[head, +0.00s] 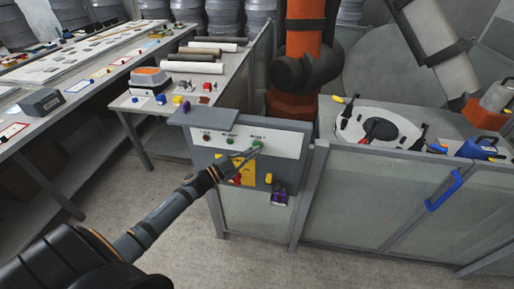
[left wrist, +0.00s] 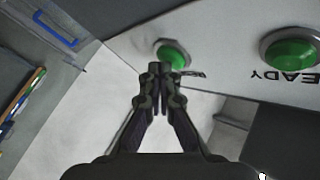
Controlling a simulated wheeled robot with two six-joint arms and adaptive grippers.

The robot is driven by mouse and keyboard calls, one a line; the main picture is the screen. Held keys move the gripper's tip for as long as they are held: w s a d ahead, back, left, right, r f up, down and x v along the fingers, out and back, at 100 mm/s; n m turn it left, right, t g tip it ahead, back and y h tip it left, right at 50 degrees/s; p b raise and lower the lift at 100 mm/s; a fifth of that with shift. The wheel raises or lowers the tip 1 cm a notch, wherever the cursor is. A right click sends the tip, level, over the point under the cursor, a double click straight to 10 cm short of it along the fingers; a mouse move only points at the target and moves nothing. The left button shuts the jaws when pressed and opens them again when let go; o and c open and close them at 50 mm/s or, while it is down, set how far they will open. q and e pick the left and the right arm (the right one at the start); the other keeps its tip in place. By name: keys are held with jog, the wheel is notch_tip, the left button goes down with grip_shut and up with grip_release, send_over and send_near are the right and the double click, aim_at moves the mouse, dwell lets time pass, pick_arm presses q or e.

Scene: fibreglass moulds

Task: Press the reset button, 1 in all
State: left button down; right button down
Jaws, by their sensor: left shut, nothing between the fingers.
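The control box (head: 285,143) has a pale sloped panel with a row of buttons. The reset button (head: 258,144) is green and at the panel's right end. In the left wrist view the reset button (left wrist: 173,55) is just beyond my fingertips; part of its lower edge is hidden behind them. My left gripper (head: 252,151) is shut and empty, its tips at the reset button. It also shows in the left wrist view (left wrist: 160,68). I cannot tell whether the tips touch the button. My right gripper is not in view.
A second green button (left wrist: 290,48), labelled READY, sits beside it on the panel. A red button (head: 236,179) and a yellow plate are on the box's front. A glazed fence (head: 370,200) with a blue handle (head: 444,190) stands at right. A workbench (head: 128,102) is behind.

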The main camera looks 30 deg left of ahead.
pick_arm(q)
jog(key=shift+w, duration=0.1)
dwell(0.4)
jog(key=shift+s+d+p, duration=0.2)
jog(key=shift+s+p, duration=0.35)
jog(key=shift+s, duration=0.25)
jog(key=s+p, duration=0.1)
jog(key=s, duration=0.1)
jog(key=s+d+p, duration=0.1)
jog(key=s+p, duration=0.1)
jog(key=shift+s+d, duration=0.2)
jog(key=shift+s, duration=0.2)
jog(key=shift+f, duration=0.1)
